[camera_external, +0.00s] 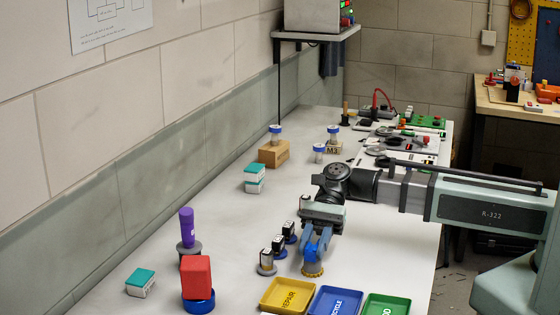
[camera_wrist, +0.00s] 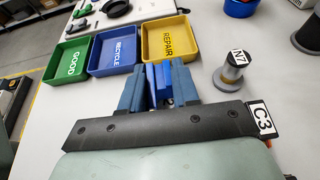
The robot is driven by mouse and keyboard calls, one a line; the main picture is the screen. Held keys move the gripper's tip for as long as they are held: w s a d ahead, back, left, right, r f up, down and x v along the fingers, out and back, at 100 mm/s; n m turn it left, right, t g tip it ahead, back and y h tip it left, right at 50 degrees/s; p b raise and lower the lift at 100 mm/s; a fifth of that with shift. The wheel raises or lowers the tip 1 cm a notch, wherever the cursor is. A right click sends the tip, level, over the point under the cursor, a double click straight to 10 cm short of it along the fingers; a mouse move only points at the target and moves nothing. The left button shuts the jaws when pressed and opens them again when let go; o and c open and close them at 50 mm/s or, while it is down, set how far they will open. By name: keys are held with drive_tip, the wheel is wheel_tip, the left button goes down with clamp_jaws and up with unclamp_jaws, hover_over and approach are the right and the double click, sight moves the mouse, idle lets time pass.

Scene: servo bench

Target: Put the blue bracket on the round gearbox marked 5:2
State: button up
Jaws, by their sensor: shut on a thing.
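My gripper (camera_external: 315,252) points down over the bench, close behind the trays. In the wrist view its dull-blue fingers (camera_wrist: 160,88) are closed on a brighter blue piece, the blue bracket (camera_wrist: 152,80). The fingers hide much of the bracket. No 5:2 mark is readable in either view, so I cannot tell which thing is the round gearbox.
Yellow REPAIR (camera_external: 286,296), blue RECYCLE and green GOOD trays stand in front. A red block on a blue round base (camera_external: 199,306) and a purple cylinder (camera_external: 187,228) stand farther left.

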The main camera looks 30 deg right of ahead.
drive_tip(key=shift+f, duration=0.1)
drive_tip(key=o, duration=1)
drive_tip(key=v, duration=1.2)
